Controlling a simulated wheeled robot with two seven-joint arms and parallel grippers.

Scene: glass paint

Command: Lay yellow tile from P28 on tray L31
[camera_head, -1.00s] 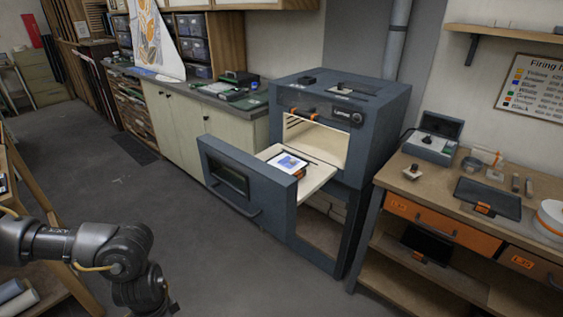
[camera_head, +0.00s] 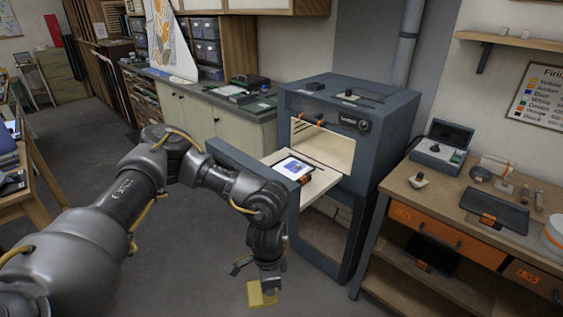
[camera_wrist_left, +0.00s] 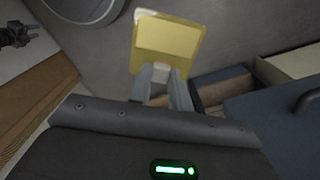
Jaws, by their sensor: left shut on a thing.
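My left gripper (camera_head: 267,281) is shut on a yellow tile (camera_head: 262,295) and holds it in the air in front of the kiln's pulled-out door. In the left wrist view the tile (camera_wrist_left: 168,40) sticks out beyond the fingertips (camera_wrist_left: 163,72), which pinch its near edge. A tray with an orange tag (camera_head: 304,178) and a white and blue piece (camera_head: 293,168) lies on the kiln's pulled-out shelf. A dark tray (camera_head: 496,207) with an orange tag lies on the right bench. The tag writing is too small to read. A dark gripper (camera_wrist_left: 15,34), apparently my right one, shows at the wrist view's edge.
The blue kiln (camera_head: 352,120) stands open, its shelf (camera_head: 321,184) pulled out over the aisle. The right bench (camera_head: 425,191) carries a grey-green box (camera_head: 444,144) and small stamps, with orange drawers (camera_head: 436,232) below. The floor (camera_head: 190,265) left of the kiln is clear.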

